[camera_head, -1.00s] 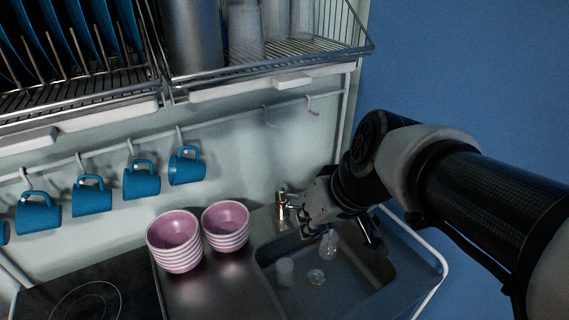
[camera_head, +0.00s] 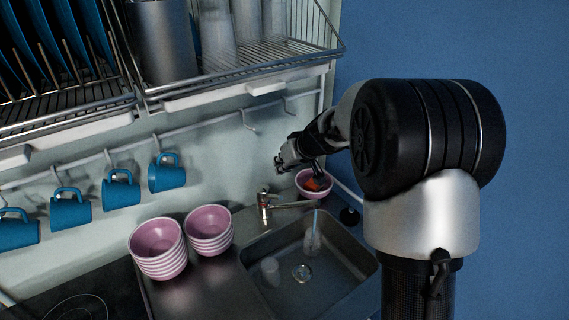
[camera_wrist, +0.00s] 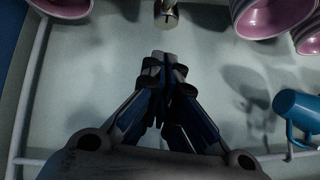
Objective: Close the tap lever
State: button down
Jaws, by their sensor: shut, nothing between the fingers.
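The tap (camera_head: 265,205) stands at the back edge of the sink, with its spout reaching right over the basin. Its small lever (camera_head: 264,192) is on top of the tap body; its exact setting is too small to tell. In the wrist view the tap (camera_wrist: 166,12) shows partly cut off at the top edge, ahead of the fingertips and apart from them. My gripper (camera_head: 281,163) is above and slightly right of the tap, near the back wall. In the wrist view my gripper (camera_wrist: 163,58) is shut and empty.
The sink (camera_head: 335,262) holds a clear cup and a bottle-like item. Pink bowls (camera_head: 158,250) are stacked left of it, and another pink bowl (camera_head: 312,184) sits behind right. Blue mugs (camera_head: 167,173) hang from a rail below the dish rack (camera_head: 240,65).

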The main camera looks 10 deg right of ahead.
aim_at(273, 197)
jog(key=f, duration=0.2)
jog(key=w+a+f+b, duration=0.1)
jog(key=f, duration=0.3)
jog(key=shift+w+a+f+b, duration=0.2)
jog(key=shift+w+a+b, duration=0.05)
jog(key=shift+b, duration=0.1)
jog(key=shift+s+f, duration=0.4)
